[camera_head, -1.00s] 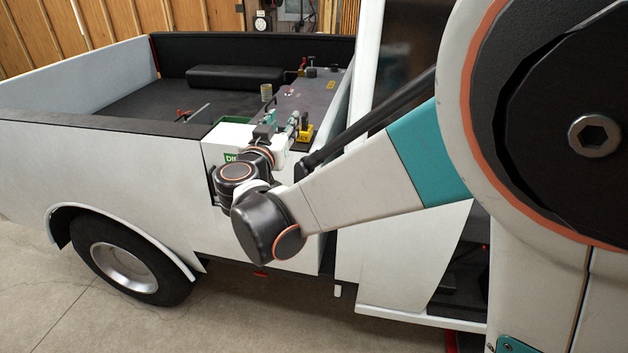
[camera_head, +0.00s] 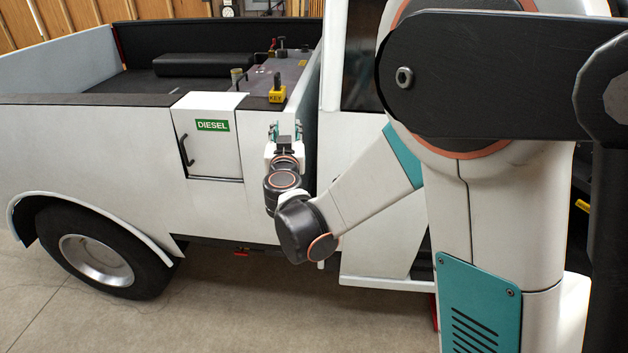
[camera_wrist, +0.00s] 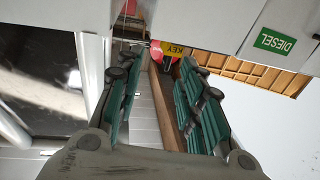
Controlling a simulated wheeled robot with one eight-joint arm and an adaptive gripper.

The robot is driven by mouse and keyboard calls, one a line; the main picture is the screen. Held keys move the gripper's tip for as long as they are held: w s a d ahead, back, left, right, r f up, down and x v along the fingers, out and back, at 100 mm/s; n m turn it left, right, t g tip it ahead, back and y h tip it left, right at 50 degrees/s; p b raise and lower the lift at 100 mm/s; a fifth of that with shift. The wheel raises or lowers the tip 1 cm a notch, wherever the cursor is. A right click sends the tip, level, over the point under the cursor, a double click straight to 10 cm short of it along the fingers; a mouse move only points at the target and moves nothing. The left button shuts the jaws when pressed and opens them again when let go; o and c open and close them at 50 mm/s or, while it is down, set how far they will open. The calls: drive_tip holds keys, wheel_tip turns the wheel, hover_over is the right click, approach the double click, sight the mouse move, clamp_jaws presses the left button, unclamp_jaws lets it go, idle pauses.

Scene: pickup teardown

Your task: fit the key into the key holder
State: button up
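The yellow key holder, a block marked KEY (camera_head: 277,95), sits at the front edge of the truck's grey top panel, above the truck side. A dark upright piece (camera_head: 277,79) stands on it; I cannot tell for certain whether this is the key. The yellow label (camera_wrist: 174,50) also shows beyond the fingertips in the wrist view. My gripper (camera_head: 285,128) is below the key holder, in front of the truck side, apart from it. In the wrist view my gripper (camera_wrist: 156,66) has its fingers spread with nothing between them.
The white truck side (camera_head: 225,205) stands close behind my gripper. A door marked DIESEL (camera_head: 208,150) with a black handle is to its left. Several small fittings stand on the grey top panel (camera_head: 290,70). Bare floor (camera_head: 190,310) lies in front of the truck.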

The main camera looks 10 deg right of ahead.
drive_tip(key=d+f+y+b, duration=0.1)
drive_tip(key=d+f+b, duration=0.2)
drive_tip(key=f, duration=0.3)
drive_tip(key=d+f+n+y+b, duration=0.1)
drive_tip(key=d+f+b, duration=0.3)
drive_tip(key=f, duration=0.3)
drive_tip(key=shift+w+d+f+b, duration=0.15)
drive_tip(key=shift+d+f+b, duration=0.05)
drive_tip(key=shift+b, duration=0.35)
drive_tip(key=s+d+r+m+g+h+b, duration=0.1)
drive_tip(key=s+d+r+g+h, duration=0.1)
drive_tip(key=s+d, duration=0.4)
drive_tip(key=s+d+r+m+g+h+b, duration=0.1)
drive_tip(key=s+d+r+g+h, duration=0.15)
drive_tip(key=s, duration=0.55)
drive_tip(key=s+a+f+n+g+y, duration=0.1)
drive_tip(key=s+a+f+g+y, duration=0.1)
drive_tip(key=s, duration=0.9)
drive_tip(key=s+a+f+n+g+y+b, duration=0.1)
drive_tip(key=s+f, duration=0.5)
drive_tip(key=s, duration=0.6)
drive_tip(key=a+n+g+y, duration=0.1)
drive_tip(key=a+g+y, duration=0.1)
drive_tip(key=a+g, duration=0.1)
drive_tip(key=shift+y, duration=0.35)
